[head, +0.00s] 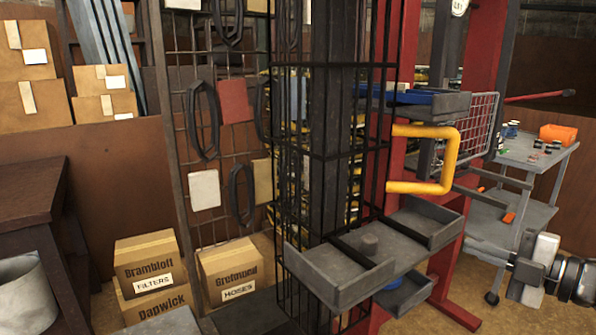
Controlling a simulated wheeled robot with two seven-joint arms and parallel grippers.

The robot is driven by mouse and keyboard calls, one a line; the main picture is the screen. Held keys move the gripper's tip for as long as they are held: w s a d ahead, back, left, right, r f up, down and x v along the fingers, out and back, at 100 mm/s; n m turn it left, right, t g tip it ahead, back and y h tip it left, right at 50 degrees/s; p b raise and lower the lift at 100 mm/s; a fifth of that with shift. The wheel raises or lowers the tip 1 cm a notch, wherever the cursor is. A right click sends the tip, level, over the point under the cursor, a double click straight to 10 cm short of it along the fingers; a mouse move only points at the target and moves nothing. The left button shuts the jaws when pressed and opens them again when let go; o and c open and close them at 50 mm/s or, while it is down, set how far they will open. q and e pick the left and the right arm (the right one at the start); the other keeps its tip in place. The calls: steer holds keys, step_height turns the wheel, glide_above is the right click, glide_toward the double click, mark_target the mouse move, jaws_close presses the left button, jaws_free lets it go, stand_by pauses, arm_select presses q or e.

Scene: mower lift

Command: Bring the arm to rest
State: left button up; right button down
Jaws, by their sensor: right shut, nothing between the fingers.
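My right gripper (507,262) is at the lower right, its arm coming in from the right edge. Its fingers point left, are shut and hold nothing. It appears in front of the lower part of the grey cart (525,212), apart from the lift's grey tray platform (385,262) to its left. I cannot tell its exact distance from the cart. My left gripper is not in view.
A red lift frame (484,60) with a yellow bar handle (450,160) and a black wire cage (285,130) stands mid-view. Cardboard boxes (147,262) stand at left. Some floor between lift and cart is clear.

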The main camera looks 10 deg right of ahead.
steer(key=s+a+f+m, duration=0.3)
steer(key=a+f+m, duration=0.1)
steer(key=a+f, duration=0.6)
steer(key=s+a+f+m+g+h+p, duration=0.2)
steer(key=s+a+f+m+h, duration=0.4)
steer(key=s+a+f+m, duration=0.8)
steer(key=shift+s+m+g+p, duration=0.45)
steer(key=shift+m+g, duration=0.25)
steer(key=shift+m, duration=0.2)
